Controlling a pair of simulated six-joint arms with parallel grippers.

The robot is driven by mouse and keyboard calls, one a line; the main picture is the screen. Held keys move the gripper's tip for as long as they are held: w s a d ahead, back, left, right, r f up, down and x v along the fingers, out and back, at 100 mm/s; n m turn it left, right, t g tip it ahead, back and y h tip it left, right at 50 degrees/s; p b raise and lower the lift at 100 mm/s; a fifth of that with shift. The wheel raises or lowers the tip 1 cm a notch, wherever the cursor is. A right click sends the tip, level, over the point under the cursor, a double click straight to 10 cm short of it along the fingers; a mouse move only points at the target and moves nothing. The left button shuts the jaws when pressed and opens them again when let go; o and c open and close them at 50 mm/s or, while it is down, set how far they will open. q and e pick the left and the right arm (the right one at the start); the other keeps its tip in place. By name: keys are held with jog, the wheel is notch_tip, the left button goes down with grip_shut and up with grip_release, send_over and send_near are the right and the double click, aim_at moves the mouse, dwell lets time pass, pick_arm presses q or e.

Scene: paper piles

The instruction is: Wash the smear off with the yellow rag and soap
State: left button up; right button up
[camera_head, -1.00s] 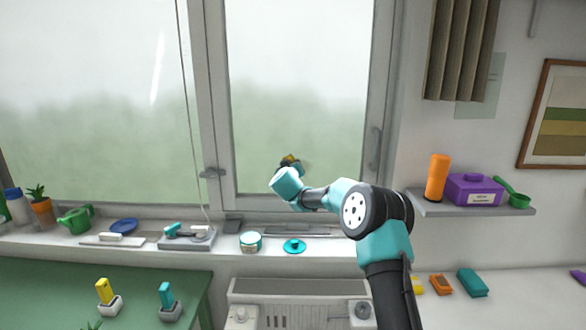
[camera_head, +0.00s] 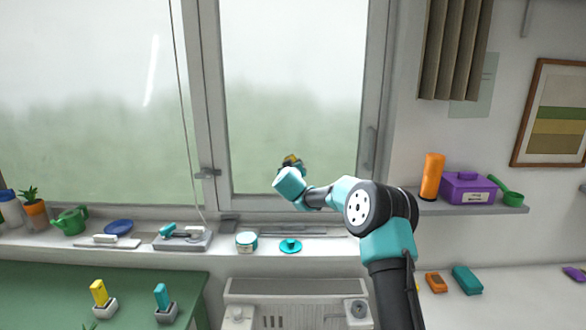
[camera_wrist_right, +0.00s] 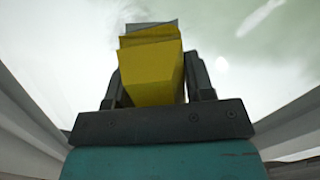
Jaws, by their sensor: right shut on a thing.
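My right gripper (camera_wrist_right: 155,85) is shut on the yellow rag (camera_wrist_right: 150,70), a folded yellow block with a grey layer at its far end. In the head view the rag (camera_head: 291,160) is small and partly hidden by the gripper, in front of the lower part of the right window pane. I cannot tell whether it touches the glass. I make out no clear smear on the pane around it. My left gripper is out of view.
The sill also holds a grey tray (camera_head: 183,241), a blue dish (camera_head: 118,227) and a green watering can (camera_head: 70,221). A shelf at right carries an orange cylinder (camera_head: 432,176) and purple box (camera_head: 467,188). A radiator (camera_head: 285,290) is below the sill.

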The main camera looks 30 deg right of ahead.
jog(key=shift+w+a, duration=0.3)
jog(key=shift+a, duration=0.25)
jog(key=shift+w+a, duration=0.3)
jog(key=shift+a, duration=0.2)
jog(key=shift+s+d, duration=0.3)
jog(key=shift+d, duration=0.25)
jog(key=shift+s+d, duration=0.3)
jog(key=shift+d, duration=0.2)
jog(key=shift+w+a, duration=0.35)
jog(key=shift+a, duration=0.1)
jog(key=shift+d, duration=0.1)
